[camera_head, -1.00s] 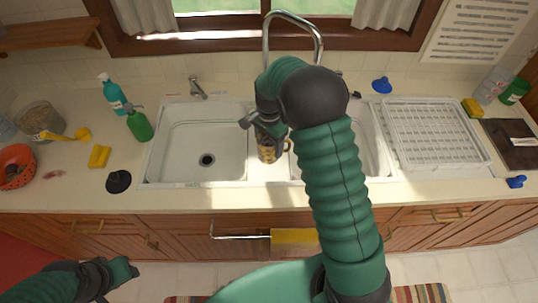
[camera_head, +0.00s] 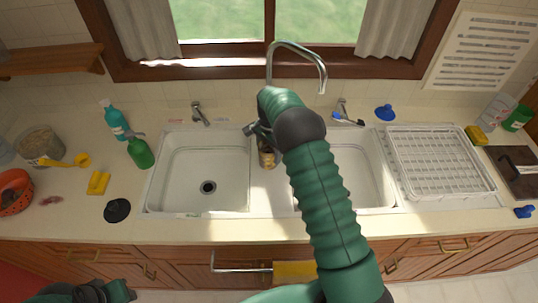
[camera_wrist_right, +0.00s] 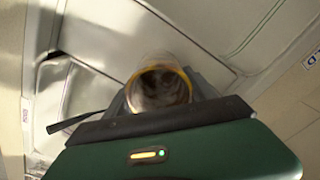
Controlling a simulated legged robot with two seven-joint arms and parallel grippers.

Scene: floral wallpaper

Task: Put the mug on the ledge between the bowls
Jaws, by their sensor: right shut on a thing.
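A yellowish-brown patterned mug (camera_head: 266,159) is held at my right gripper (camera_head: 262,142), over the ledge (camera_head: 271,203) between the two sink bowls. The left bowl (camera_head: 187,180) is empty; the right bowl (camera_head: 372,180) is partly hidden by my right arm. In the right wrist view the mug (camera_wrist_right: 160,84) shows its round open mouth with a yellowish rim, between the fingers of my right gripper (camera_wrist_right: 158,103). Whether its base touches the ledge is unclear. My left gripper (camera_head: 120,291) is low at the bottom left, away from the counter; its jaws are unclear.
A curved faucet (camera_head: 297,48) rises behind the ledge. A white dish rack (camera_head: 437,165) stands right of the sink. A blue-handled brush (camera_head: 346,118) lies behind the right bowl.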

